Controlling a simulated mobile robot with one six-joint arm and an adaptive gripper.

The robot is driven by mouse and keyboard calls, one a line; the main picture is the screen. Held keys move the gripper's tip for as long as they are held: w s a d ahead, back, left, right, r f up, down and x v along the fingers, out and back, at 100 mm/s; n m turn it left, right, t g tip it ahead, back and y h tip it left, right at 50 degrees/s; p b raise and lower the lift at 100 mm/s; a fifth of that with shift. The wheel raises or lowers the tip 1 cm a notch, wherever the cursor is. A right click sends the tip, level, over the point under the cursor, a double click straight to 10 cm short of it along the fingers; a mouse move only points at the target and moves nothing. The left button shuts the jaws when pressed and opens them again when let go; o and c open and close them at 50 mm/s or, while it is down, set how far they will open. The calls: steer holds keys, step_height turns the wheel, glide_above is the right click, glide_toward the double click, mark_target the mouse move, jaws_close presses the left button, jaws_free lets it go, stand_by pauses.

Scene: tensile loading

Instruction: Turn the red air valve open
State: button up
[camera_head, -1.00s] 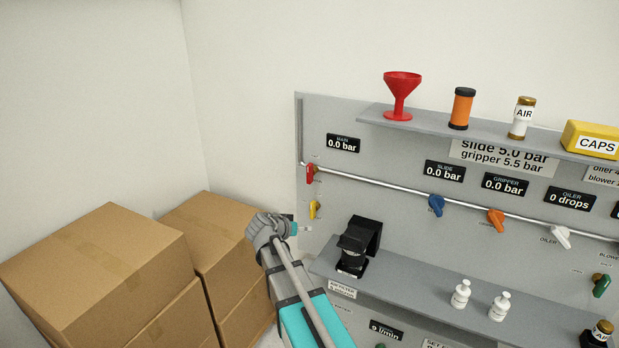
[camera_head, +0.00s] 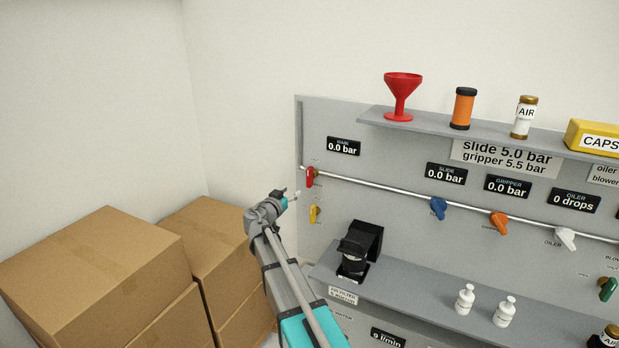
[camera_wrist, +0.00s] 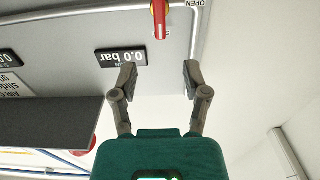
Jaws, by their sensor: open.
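The red air valve (camera_head: 310,177) is at the left end of the silver pipe on the grey panel, under the "MAIN 0.0 bar" display (camera_head: 344,146). In the wrist view the red handle (camera_wrist: 159,18) shows at the top edge, beside an "OPEN" label, and the picture is upside down. My gripper (camera_head: 292,196) is just below and left of the valve in the head view. In the wrist view its two fingers (camera_wrist: 158,78) are spread apart with nothing between them, and the handle lies beyond their tips, apart from them.
A yellow valve (camera_head: 315,214) sits just below the red one. Blue (camera_head: 438,208), orange (camera_head: 500,223) and white (camera_head: 565,238) valves follow rightward along the pipe. A black device (camera_head: 361,247) stands on the lower shelf. Cardboard boxes (camera_head: 95,265) are stacked at left.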

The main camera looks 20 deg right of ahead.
mark_target(308, 177)
steer(key=shift+w+d, duration=0.1)
steer(key=x, duration=1.3)
steer(key=shift+w+d, duration=0.15)
steer(key=shift+d, duration=0.05)
jaws_close()
